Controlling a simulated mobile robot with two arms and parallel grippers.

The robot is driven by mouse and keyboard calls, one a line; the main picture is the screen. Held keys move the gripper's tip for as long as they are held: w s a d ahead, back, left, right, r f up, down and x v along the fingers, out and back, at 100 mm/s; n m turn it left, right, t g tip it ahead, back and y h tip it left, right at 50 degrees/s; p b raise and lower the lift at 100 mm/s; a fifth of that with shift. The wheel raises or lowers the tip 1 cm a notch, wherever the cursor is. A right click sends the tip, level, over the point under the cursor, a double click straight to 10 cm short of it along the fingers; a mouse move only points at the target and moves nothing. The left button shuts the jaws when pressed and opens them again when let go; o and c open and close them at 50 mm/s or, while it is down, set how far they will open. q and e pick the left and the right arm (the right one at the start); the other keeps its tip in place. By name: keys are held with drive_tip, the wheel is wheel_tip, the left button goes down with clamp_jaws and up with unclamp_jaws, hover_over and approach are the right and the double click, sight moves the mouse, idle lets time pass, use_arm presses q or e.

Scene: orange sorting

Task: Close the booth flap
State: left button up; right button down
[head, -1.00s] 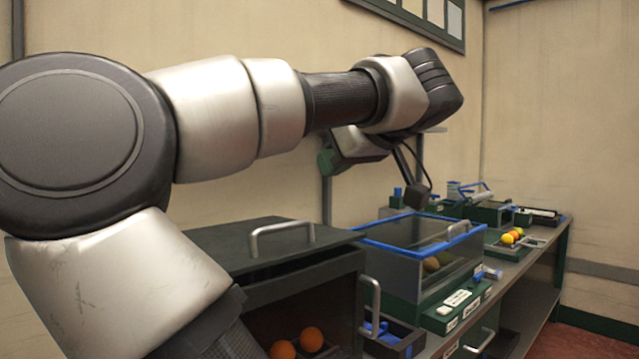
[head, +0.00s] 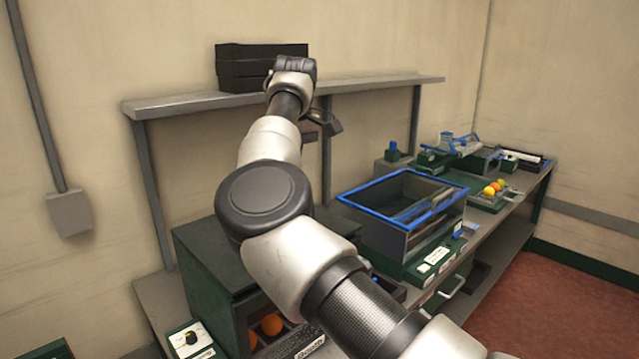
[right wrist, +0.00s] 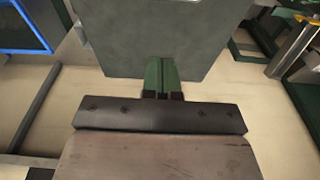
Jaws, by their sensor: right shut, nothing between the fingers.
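The booth (head: 198,255) is a dark green box at the lower middle of the head view. Its front is open beside my arm, and oranges (head: 271,324) show inside. A dark flat panel (head: 345,222) at its top shows right of my arm; most of it and any handle are hidden by the arm. In the right wrist view, my right gripper (right wrist: 162,78) is shut and empty, with green fingertips together over a broad grey-green panel (right wrist: 150,35). I cannot tell whether they touch it. My left gripper is not in view.
A blue-rimmed clear bin (head: 405,200) stands right of the booth. A wall shelf (head: 390,82) holds dark trays (head: 250,62) behind my arm. A tray with small fruit (head: 492,190) sits farther along the bench. The red floor (head: 540,290) at right is clear.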

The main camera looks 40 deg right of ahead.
drive_tip(key=f+p, duration=0.3)
drive_tip(key=f, duration=0.9)
drive_tip(key=shift+s+p, duration=0.2)
drive_tip(key=shift+p, duration=0.1)
drive_tip(key=shift+s+f, duration=0.3)
drive_tip(key=shift+f, duration=0.1)
